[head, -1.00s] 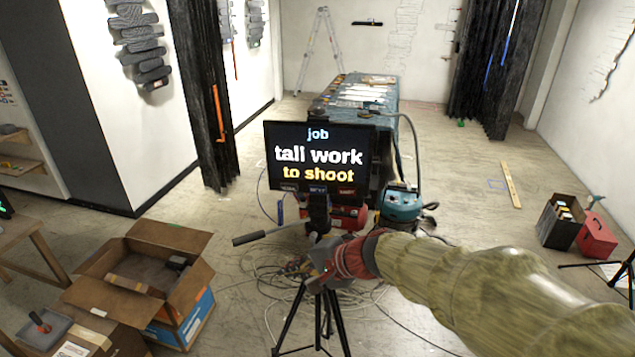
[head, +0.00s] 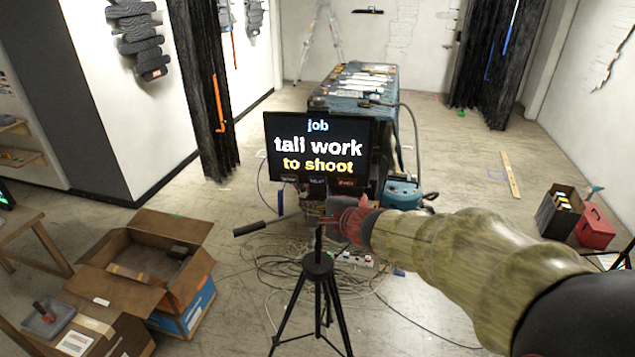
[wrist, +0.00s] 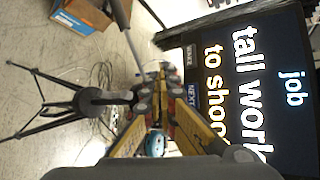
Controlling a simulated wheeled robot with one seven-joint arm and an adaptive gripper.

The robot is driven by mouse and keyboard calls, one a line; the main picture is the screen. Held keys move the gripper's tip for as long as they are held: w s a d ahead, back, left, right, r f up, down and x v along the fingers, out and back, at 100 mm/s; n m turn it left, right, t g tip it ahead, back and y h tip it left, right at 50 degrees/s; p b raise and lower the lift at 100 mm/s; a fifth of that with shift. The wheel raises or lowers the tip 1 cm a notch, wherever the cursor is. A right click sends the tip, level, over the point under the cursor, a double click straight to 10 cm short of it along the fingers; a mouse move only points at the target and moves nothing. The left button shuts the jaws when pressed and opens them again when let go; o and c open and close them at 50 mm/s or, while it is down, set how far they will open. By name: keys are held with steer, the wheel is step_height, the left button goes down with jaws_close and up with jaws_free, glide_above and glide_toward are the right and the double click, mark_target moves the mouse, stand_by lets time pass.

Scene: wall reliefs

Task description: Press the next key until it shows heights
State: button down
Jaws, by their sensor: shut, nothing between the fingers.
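The dark screen (head: 320,125) on a tripod stand reads "job", "tall work", "to shoot"; heights are not shown. A row of small keys runs along its lower edge. The middle one, the next key (head: 317,181), is labelled NEXT in the wrist view (wrist: 192,95), where the screen (wrist: 275,120) appears turned sideways. My gripper (head: 335,218) is just below the screen's lower edge, near the key row. In the wrist view my gripper (wrist: 155,90) is shut and empty, with its tips beside the NEXT key. I cannot tell whether they touch it.
The stand's black tripod (head: 318,268) and a handle (head: 250,229) are close to my gripper. Loose cables (head: 275,265) lie on the floor. A covered table (head: 350,85) stands behind the screen. Open cardboard boxes (head: 130,262) are at left, and a red box (head: 595,226) is at right.

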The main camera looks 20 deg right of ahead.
steer(key=p, duration=0.3)
glide_toward(315, 189)
steer(key=shift+w+a, duration=1.95)
steer(key=shift+w, duration=0.1)
steer(key=shift+w, duration=0.1)
steer(key=shift+w+d+b, duration=0.2)
steer(key=shift+w+b, duration=0.05)
steer(key=shift+b, duration=0.05)
steer(key=shift+w+d, duration=0.2)
steer(key=shift+w, duration=0.2)
stand_by(0.5)
steer(key=shift+s, duration=0.1)
steer(key=shift+s+a+b, duration=0.4)
steer(key=shift+s+b, duration=0.3)
steer(key=shift+b, duration=0.1)
